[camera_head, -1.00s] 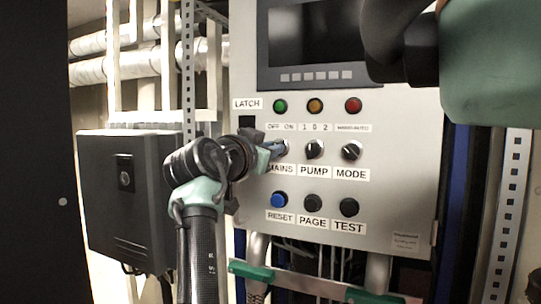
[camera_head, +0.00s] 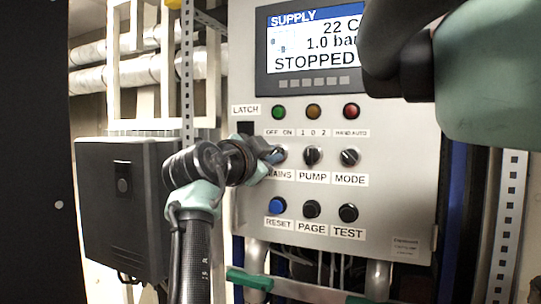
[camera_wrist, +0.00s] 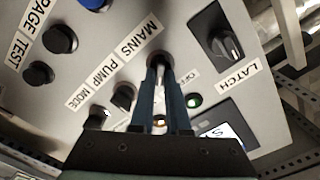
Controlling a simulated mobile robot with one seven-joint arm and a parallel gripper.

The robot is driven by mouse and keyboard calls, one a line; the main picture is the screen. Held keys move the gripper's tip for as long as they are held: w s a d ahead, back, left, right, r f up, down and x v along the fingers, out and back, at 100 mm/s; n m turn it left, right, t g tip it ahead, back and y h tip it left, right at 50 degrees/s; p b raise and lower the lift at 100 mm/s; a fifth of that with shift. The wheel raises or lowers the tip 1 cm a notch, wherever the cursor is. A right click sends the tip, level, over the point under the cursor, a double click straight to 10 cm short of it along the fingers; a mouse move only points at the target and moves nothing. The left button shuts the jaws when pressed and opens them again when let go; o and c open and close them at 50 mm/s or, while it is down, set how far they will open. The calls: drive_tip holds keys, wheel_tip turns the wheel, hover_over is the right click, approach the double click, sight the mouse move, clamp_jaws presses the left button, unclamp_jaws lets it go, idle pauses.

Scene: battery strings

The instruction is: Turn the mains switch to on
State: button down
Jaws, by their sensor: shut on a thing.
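The mains switch (camera_head: 281,155) is a knob in the left column of the grey panel, between the OFF ON label above and the MAINS label below, which is partly hidden. My gripper (camera_head: 270,155) reaches it from the left and covers part of it. In the wrist view, both fingers of my gripper (camera_wrist: 160,72) are closed around the mains switch (camera_wrist: 160,59) beside the MAINS label. The knob's exact pointing is hidden by the fingers. The display (camera_head: 312,45) is lit and reads SUPPLY, 22 C, 1.0 bar, STOPPED.
The pump knob (camera_head: 312,156) and mode knob (camera_head: 350,157) sit close to the right. The blue reset button (camera_head: 278,205) is just below. The latch handle (camera_wrist: 226,44) is near the fingers. A dark box (camera_head: 122,205) hangs left of the panel.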

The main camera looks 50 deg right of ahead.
idle(0.3)
drive_tip(key=c, duration=0.9)
unclamp_jaws()
drive_tip(key=shift+a, duration=0.1)
drive_tip(key=b+v, duration=0.6)
drive_tip(key=v, duration=0.6)
drive_tip(key=shift+a, duration=0.35)
drive_tip(key=shift+s+r, duration=0.1)
drive_tip(key=shift+s, duration=0.05)
